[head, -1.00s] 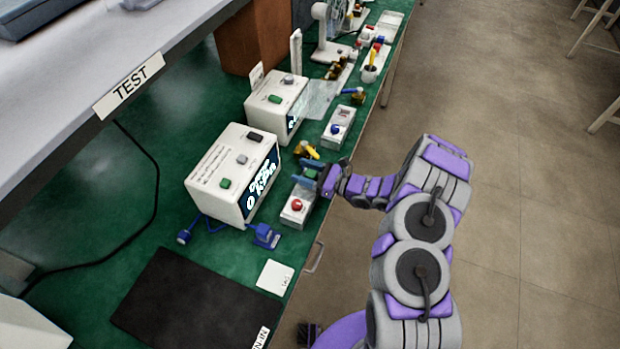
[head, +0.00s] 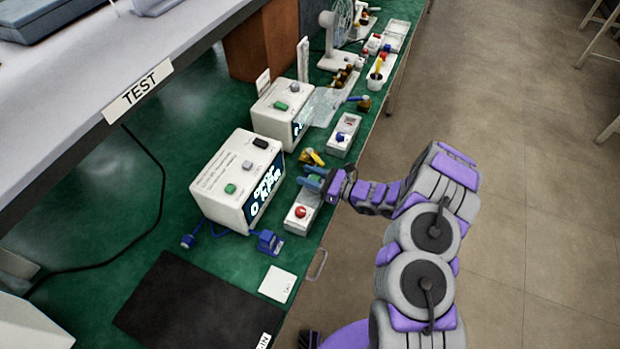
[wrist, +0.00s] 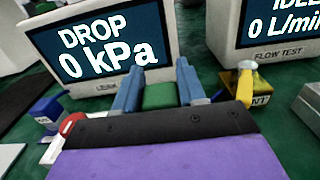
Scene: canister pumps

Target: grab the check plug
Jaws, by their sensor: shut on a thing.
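My gripper (head: 312,179) is over the bench near its front edge, beside a white tray (head: 297,223) with a red round-topped piece (head: 300,212). In the wrist view its two blue fingers (wrist: 160,88) are shut on a green block (wrist: 160,97), which I take to be the check plug. Its lower part is hidden by the gripper body, and I cannot tell whether it still touches the tray. The red piece also shows at the left in the wrist view (wrist: 70,124), partly covered by the gripper.
A white tester (head: 235,180) reading 0 kPa stands just behind the gripper. A second tester (head: 282,110) is farther along. A yellow-handled brass fitting (head: 312,157) is close by, and a blue connector (head: 268,242) lies nearer. A black mat (head: 190,305) is at the near end.

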